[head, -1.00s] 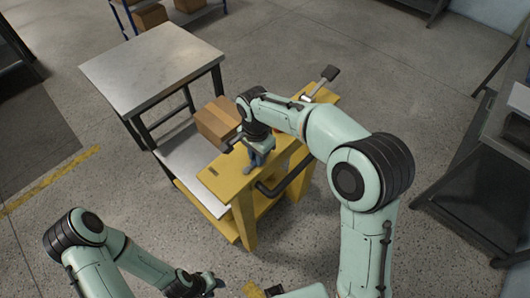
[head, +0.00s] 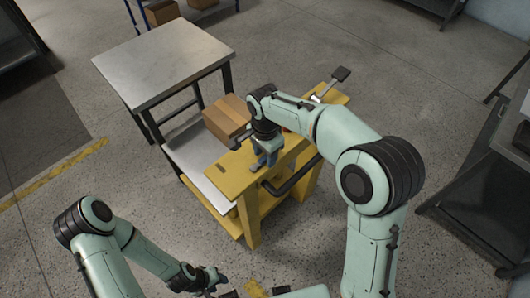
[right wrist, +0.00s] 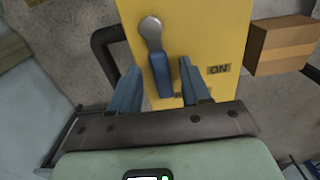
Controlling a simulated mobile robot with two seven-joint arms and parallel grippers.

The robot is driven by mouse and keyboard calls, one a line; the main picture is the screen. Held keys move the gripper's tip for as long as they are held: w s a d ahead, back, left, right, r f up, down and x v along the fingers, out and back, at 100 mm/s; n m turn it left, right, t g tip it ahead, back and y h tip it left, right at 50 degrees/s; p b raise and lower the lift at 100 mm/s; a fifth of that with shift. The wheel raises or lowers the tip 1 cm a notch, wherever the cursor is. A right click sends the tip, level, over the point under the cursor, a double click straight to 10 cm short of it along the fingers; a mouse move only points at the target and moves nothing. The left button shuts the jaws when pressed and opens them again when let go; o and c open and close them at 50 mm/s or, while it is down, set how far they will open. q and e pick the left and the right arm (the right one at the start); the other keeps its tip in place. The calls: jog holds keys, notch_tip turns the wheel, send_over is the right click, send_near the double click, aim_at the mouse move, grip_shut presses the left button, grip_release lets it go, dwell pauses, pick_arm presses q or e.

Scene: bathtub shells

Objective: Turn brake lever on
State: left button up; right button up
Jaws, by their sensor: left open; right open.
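The brake lever (right wrist: 159,72) has a round metal pivot at its top and a blue handle hanging down from it, slightly tilted. It is mounted on the yellow top of a cart (head: 230,180). My right gripper (right wrist: 160,64) is open, with one blue finger on each side of the handle; I cannot tell whether either touches it. An "ON" label (right wrist: 218,69) lies right of the right finger. Another label below the handle is mostly hidden by the finger. In the head view my right gripper (head: 265,162) hides the lever. My left gripper (head: 216,281) is open and empty at the bottom, away from the cart.
A cardboard box (head: 227,118) sits on the cart's left side, also at the right of the wrist view (right wrist: 285,45). A dark handlebar (head: 297,176) juts from the cart's front. A metal table (head: 165,62) stands behind left. Open floor lies in front.

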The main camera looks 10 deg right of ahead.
aim_at(265, 158)
pick_arm(q)
jog(key=shift+w+r+p, duration=0.85)
jog(key=shift+w+r, duration=0.35)
pick_arm(e)
notch_tip(265, 158, up, 13)
jog(key=shift+r, duration=0.15)
